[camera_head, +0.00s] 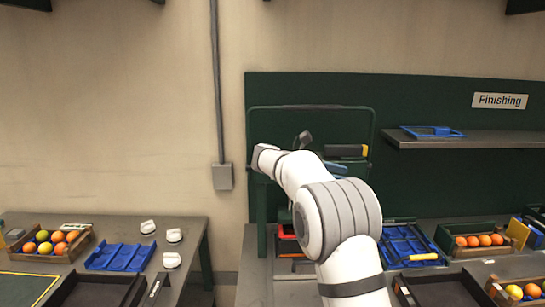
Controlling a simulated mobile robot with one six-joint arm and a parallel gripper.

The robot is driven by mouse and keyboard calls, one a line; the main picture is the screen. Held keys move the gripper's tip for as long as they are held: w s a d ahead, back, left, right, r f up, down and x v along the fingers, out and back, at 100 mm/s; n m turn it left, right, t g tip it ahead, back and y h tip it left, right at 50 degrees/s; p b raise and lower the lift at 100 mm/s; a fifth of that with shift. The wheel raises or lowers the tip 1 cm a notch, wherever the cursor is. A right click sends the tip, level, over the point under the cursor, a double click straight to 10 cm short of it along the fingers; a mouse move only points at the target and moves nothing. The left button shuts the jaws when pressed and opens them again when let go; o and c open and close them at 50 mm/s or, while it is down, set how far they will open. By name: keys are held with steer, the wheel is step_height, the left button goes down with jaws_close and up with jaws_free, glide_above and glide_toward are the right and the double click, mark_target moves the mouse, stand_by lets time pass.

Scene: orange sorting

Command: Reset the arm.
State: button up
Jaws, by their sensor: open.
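My white and grey arm rises from the bottom of the head view, bends at a large round joint, and reaches up and left in front of a dark green board (430,100). Its far end is at the left edge of that board, above the right-hand workbench (252,285). I cannot make out my gripper or its fingers. A small dark piece shows just above the far arm section, and I cannot tell what it is. No held object shows.
The left table (190,235) bears a wooden crate (18,243) of oranges and other fruit, a blue tray (121,257) and several white items. A shelf (480,139) juts out at right.

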steer(key=s+d+f+m+y+b, duration=0.2)
steer(key=s+f+m+y, duration=0.15)
steer(key=s, duration=0.45)
steer(key=s+d+f+m+y+b, duration=0.2)
steer(key=s+f+y, duration=0.2)
steer(key=s, duration=0.5)
steer(key=s+a+f+m+t+y+b, duration=0.1)
steer(key=s+a+f+m+y, duration=0.2)
steer(key=s+f, duration=0.4)
steer(key=s+a+f+m+t+y+b, duration=0.1)
steer(key=s+a+f+m+y, duration=0.3)
steer(key=s, duration=1)
step_height(320, 180, down, 3)
steer(key=m+b, duration=0.1)
steer(key=m, duration=0.3)
steer(key=shift+a+t+y, duration=0.15)
steer(key=shift+t+y, duration=0.15)
steer(key=shift+y, duration=0.05)
